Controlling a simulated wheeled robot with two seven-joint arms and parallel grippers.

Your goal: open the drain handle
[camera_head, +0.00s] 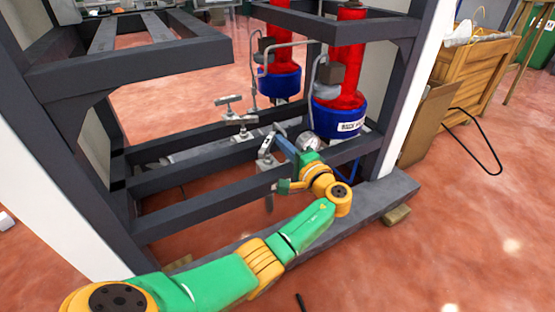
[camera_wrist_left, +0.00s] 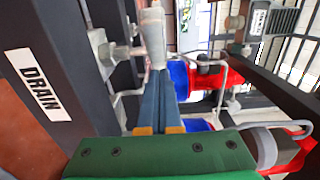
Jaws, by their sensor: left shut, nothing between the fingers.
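The drain handle (camera_head: 266,145) is a grey metal lever on a valve at the frame's lower crossbar. In the wrist view the pale grey lever (camera_wrist_left: 152,38) stands upright just beyond my fingertips. A white "DRAIN" label (camera_wrist_left: 38,84) is on the dark beam at left. My left gripper (camera_head: 277,139) has its blue-grey fingers beside the handle in the head view. In the wrist view the fingers of my left gripper (camera_wrist_left: 160,74) are shut together with nothing between them. The tips look very close to the lever; I cannot tell whether they touch. My right gripper is not in view.
Two more grey valve handles (camera_head: 229,101) stand behind the drain valve. A round gauge (camera_head: 308,143) is right of my fingers. Red and blue cylinders (camera_head: 338,90) stand behind, inside the dark frame (camera_head: 205,203).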

